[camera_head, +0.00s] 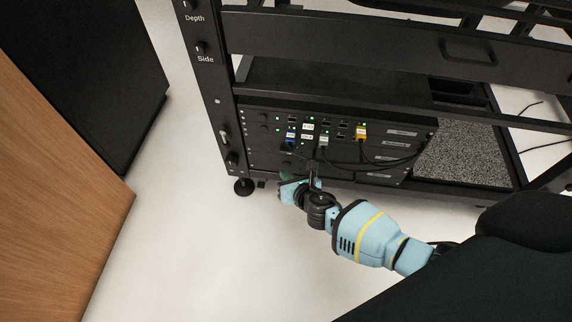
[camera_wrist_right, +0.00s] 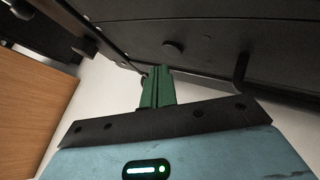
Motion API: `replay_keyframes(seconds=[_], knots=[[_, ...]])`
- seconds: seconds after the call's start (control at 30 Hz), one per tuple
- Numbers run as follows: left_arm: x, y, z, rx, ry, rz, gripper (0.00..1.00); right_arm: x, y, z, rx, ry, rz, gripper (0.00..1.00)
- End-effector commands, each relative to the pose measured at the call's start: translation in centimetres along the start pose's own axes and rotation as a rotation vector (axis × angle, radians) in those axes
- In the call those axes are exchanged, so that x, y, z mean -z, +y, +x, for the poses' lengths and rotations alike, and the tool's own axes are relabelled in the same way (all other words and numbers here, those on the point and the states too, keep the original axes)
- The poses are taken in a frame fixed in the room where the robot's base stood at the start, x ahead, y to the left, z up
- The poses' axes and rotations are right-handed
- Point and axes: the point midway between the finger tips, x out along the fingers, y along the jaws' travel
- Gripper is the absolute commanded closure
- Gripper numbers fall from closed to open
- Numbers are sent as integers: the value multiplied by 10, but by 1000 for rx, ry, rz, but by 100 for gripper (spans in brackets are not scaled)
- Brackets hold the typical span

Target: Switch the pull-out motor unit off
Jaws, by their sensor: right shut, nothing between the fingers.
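A stack of black rack units (camera_head: 270,155) with small green lights and plugged cables sits low in the black frame; which one is the pull-out motor unit I cannot tell. My right gripper (camera_head: 287,178) is in front of the stack's lower left edge. In the right wrist view its green fingers (camera_wrist_right: 156,74) are together and empty. Their tips are close to the bottom edge of a black front panel (camera_wrist_right: 225,50) with a round dark knob (camera_wrist_right: 172,47). Whether they touch it I cannot tell. My left gripper is not in view.
A frame post (camera_head: 213,95) with knobs labelled Depth and Side stands left of the stack, on a round foot (camera_head: 244,187). Blue, white and yellow plugs with black cables hang in front of the units. A wooden panel (camera_head: 50,180) stands at left; pale floor between is clear.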

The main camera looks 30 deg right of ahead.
Motion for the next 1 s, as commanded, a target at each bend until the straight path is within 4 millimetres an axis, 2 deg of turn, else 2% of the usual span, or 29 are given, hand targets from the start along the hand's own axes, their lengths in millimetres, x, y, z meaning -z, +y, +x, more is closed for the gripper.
replay_keyframes(seconds=[0.33, 1.0], knots=[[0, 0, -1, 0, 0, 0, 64, 3, 3, -3, -1, 2, 0, 100], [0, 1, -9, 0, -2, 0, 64, 30, 30, -40, 0, 0, 0, 100]])
